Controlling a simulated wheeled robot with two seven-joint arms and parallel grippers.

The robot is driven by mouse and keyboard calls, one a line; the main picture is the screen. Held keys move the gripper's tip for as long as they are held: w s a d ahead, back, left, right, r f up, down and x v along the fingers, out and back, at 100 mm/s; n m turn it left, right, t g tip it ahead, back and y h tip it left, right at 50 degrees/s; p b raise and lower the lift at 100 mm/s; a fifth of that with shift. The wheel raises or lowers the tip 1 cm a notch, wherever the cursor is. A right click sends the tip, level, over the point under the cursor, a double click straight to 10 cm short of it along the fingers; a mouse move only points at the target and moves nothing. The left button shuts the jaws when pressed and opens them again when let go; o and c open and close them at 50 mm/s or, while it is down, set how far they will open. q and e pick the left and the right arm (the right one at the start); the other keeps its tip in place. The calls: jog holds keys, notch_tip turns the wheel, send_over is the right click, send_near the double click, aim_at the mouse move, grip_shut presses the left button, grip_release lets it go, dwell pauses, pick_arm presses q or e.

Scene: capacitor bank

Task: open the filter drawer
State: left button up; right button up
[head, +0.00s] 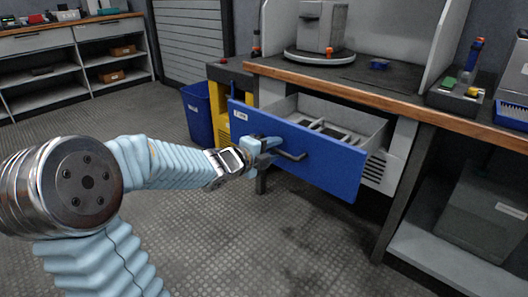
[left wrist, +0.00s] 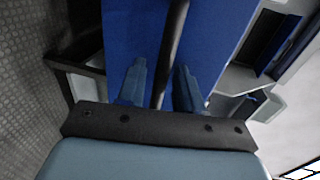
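The filter drawer has a blue front (head: 320,158) and grey walls. It stands pulled out from under the workbench, and its grey inside with dividers (head: 335,132) shows. Its dark bar handle (head: 292,155) is on the blue front. My left gripper (head: 262,150) is at the left end of the handle. In the left wrist view the handle bar (left wrist: 174,45) runs between the two fingers of the left gripper (left wrist: 161,85), with narrow blue gaps beside it, so the fingers look open around it. My right gripper is not in view.
The workbench (head: 375,95) carries a grey machine (head: 320,25) on a round base. A blue bin (head: 198,110) and a yellow stand (head: 238,82) are left of the drawer. A grey box (head: 484,215) sits on a low shelf at right. The floor before the drawer is clear.

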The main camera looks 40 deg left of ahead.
pick_arm(q)
jog(key=p+v, duration=0.3)
jog(key=v, duration=1)
jog(key=shift+s, duration=0.25)
jog(key=shift+a, duration=0.15)
jog(key=w+d+f+n+g+h+p, duration=0.1)
jog(key=w+d+f+n+g+p, duration=0.25)
jog(key=d+f+n, duration=0.4)
jog(key=w+d+f+n+g+h+p, duration=0.1)
jog(key=w+d+f+n+g+p, duration=0.25)
jog(key=f, duration=0.75)
jog(key=s+d+f+n+g+h+p, duration=0.1)
jog(key=s+d+f+n+g, duration=0.6)
jog(key=s+d+f, duration=0.7)
jog(key=d+f+n+p, duration=0.1)
jog(key=d+f+n, duration=0.1)
jog(key=d, duration=0.2)
jog(key=shift+f+n+g, duration=0.3)
jog(key=shift+f+g, duration=0.05)
jog(key=shift+g, duration=0.05)
